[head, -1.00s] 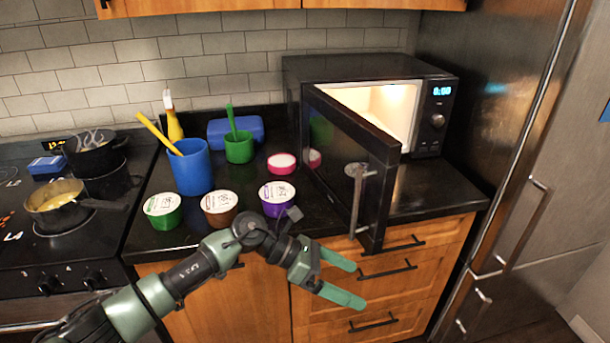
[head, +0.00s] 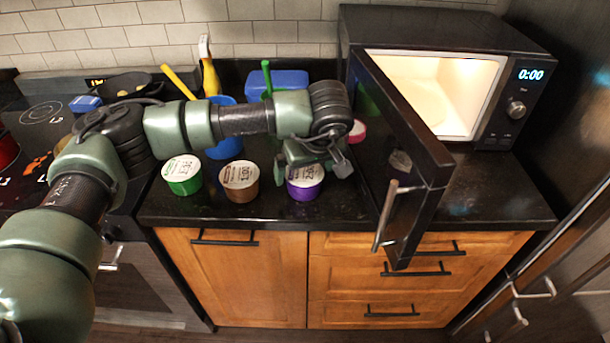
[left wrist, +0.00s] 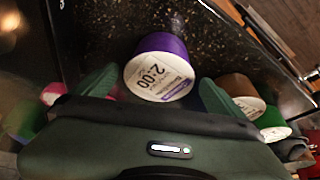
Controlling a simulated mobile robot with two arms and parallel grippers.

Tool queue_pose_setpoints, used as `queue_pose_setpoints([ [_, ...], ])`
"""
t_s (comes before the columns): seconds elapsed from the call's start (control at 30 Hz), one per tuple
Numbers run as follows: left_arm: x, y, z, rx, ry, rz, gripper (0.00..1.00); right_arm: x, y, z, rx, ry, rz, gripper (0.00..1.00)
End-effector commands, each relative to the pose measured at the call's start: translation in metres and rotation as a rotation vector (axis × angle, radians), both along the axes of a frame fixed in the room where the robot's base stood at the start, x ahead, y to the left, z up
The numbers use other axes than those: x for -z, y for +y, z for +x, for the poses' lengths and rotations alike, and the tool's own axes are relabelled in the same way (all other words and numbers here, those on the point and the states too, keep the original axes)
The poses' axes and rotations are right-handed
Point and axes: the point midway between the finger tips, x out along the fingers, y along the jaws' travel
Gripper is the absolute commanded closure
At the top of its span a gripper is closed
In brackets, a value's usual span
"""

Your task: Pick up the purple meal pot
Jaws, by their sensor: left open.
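The purple meal pot (head: 304,193) has a white printed lid and stands upright on the black counter, in front of the open microwave door. In the left wrist view the purple pot (left wrist: 160,68) lies between the two green fingers, its lid reading 2:00. My left gripper (head: 303,174) is open over the pot, with one finger on each side. Part of the lid is hidden by the gripper in the head view. Whether the fingers touch the pot, I cannot tell. My right gripper is not in view.
A brown pot (head: 239,183) and a green pot (head: 183,175) stand to the left. The open microwave door (head: 405,165) juts out close on the right. A blue cup (head: 226,148) and a pink-rimmed pot (head: 357,131) are behind.

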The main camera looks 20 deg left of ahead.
Motion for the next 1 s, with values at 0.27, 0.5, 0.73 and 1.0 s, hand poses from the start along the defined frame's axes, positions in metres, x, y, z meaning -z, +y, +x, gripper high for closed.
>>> queue_pose_setpoints([
  [0.27,0.024,0.007,0.008,-0.002,0.002,-0.001,0.00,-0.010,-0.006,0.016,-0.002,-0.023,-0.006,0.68],
  [0.5,0.025,0.007,0.008,-0.001,0.001,-0.002,0.14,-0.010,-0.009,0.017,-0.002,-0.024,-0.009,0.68],
  [0.73,0.024,0.007,0.008,-0.001,0.000,-0.003,0.78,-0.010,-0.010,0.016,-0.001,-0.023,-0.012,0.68],
  [1.0,0.022,0.007,0.009,-0.002,-0.002,-0.003,0.79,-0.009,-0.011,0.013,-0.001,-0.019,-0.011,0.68],
])
